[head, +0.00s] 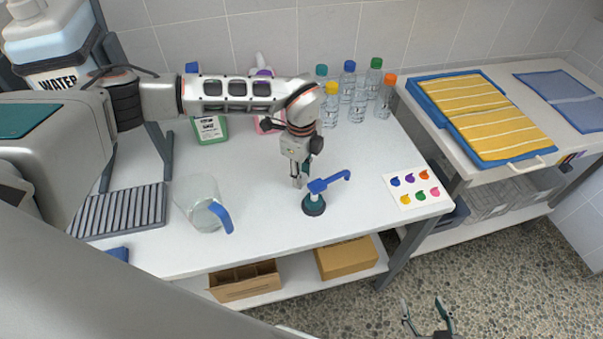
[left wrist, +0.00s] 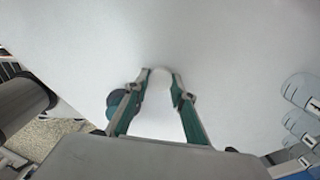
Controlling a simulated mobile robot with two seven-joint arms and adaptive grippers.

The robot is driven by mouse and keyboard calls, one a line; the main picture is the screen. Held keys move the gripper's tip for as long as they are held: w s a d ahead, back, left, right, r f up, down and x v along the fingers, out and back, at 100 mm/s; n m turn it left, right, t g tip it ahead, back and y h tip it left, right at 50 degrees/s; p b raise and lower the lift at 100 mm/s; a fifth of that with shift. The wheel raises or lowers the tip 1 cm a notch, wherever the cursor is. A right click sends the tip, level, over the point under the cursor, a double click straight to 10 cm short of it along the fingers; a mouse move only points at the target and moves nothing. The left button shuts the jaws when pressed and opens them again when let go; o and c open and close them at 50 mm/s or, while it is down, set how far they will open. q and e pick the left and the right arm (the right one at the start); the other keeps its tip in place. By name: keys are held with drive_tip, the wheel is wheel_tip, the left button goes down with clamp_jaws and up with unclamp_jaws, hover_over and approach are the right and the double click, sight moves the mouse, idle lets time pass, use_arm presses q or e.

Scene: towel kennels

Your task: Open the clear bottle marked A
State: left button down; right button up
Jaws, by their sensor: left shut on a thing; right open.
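Several clear bottles stand at the back right of the table: teal cap (head: 321,72), blue cap (head: 349,67), green cap (head: 375,64), yellow cap (head: 331,89) and orange cap (head: 389,80). I cannot read which is marked A. My left gripper (head: 298,183) points down over the mid-table, in front of the bottles. In the left wrist view, its fingertips (left wrist: 162,75) are close together around something pale that I cannot identify. Clear bottles (left wrist: 304,88) show at that view's right edge. My right gripper (head: 427,318) is open and empty, low over the floor.
A clear jug (head: 198,198) with a blue handle is to the left. A color card (head: 416,188) lies right. Yellow towels (head: 484,115) lie on the right-hand surface.

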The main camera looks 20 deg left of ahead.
use_arm(q)
drive_tip(key=c, duration=1.7)
unclamp_jaws()
drive_tip(key=shift+f, duration=0.1)
drive_tip(key=shift+r, duration=0.2)
wheel_tip(320, 180, up, 12)
drive_tip(key=shift+b, duration=0.4)
drive_tip(key=shift+s, duration=0.1)
